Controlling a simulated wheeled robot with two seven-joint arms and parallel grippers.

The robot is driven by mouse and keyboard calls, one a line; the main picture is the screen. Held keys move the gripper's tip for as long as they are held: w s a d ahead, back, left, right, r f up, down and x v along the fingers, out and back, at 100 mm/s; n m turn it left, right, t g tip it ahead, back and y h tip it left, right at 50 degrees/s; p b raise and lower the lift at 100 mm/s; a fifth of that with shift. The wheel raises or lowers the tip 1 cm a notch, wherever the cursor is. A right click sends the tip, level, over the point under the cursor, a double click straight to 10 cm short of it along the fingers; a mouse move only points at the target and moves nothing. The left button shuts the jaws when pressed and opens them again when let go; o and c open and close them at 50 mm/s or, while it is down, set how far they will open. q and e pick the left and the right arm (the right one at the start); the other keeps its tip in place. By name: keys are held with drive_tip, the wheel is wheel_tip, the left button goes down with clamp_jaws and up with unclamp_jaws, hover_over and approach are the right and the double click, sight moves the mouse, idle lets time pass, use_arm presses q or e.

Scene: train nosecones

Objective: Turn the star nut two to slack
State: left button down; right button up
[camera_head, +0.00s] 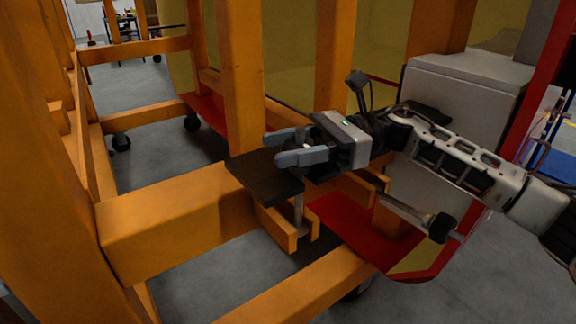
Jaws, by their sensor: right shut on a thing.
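My right gripper (282,147) comes in from the right, just above a dark flat plate (262,178) on the orange frame. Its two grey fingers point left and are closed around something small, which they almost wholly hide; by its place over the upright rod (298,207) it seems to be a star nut. The rod runs from under the plate down to an orange bracket (285,232). A black knob (441,228) on a second, slanted rod stands to the right below my arm; I cannot tell its number. My left gripper is not in view.
Thick orange beams (165,222) and an upright post (243,85) stand close to the gripper. A grey block (455,100) and a red-edged panel (415,262) lie to the right. Casters (121,142) stand on the grey floor behind.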

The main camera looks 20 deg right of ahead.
drive_tip(key=shift+s+f+n+g+b, duration=0.1)
drive_tip(key=shift+n+g+b, duration=0.75)
drive_tip(key=shift+g, duration=0.45)
drive_tip(key=o, duration=1)
drive_tip(key=v, duration=0.5)
drive_tip(key=b+v, duration=0.1)
drive_tip(key=v, duration=0.4)
drive_tip(key=b+v, duration=0.1)
drive_tip(key=v, duration=0.5)
drive_tip(key=shift+r, duration=0.4)
